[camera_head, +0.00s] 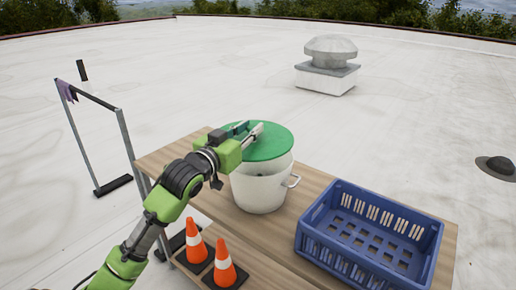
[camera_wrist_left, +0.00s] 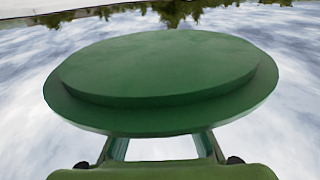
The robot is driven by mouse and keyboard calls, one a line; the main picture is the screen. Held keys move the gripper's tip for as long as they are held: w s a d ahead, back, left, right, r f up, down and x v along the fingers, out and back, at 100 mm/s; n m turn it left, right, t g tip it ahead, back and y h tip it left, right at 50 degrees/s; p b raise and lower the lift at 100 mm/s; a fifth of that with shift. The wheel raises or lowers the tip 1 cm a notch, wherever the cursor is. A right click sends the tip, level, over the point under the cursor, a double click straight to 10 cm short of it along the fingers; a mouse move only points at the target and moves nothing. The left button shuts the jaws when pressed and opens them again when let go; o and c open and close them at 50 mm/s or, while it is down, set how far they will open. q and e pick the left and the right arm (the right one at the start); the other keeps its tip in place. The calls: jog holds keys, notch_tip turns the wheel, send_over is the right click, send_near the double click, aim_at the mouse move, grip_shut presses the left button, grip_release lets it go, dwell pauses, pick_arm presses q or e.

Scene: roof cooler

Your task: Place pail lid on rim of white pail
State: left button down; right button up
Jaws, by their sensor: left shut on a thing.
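The green round pail lid (camera_head: 272,146) is over the mouth of the white pail (camera_head: 260,190), which stands on the wooden table. The lid sits a little to the left of the pail's outline and hides most of the rim. I cannot tell whether lid and rim touch. My left gripper (camera_head: 251,131) is shut on the lid at its upper left side. In the left wrist view the lid (camera_wrist_left: 160,70) fills the middle, with its edge at the fingers (camera_wrist_left: 160,146). My right gripper is not in view.
An empty blue crate (camera_head: 370,235) stands on the table (camera_head: 245,228) right of the pail. Two orange cones (camera_head: 224,268) are on the lower shelf in front. A metal rail frame (camera_head: 97,140) stands at left. A roof vent (camera_head: 328,65) stands well behind on open roof.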

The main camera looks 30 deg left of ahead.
aim_at(257, 139)
pick_arm(q)
jog(key=w+a+f, duration=0.2)
jog(key=w+f, duration=0.4)
jog(key=f, duration=0.4)
jog(key=shift+w+p, duration=0.35)
jog(key=shift+w, duration=0.05)
jog(key=c, duration=1.8)
grip_release()
jog(key=shift+f, duration=0.1)
jog(key=shift+o, duration=0.2)
jog(key=shift+d, duration=0.1)
jog(key=s+b, duration=0.1)
jog(key=s, duration=1.1)
jog(key=shift+d, duration=0.3)
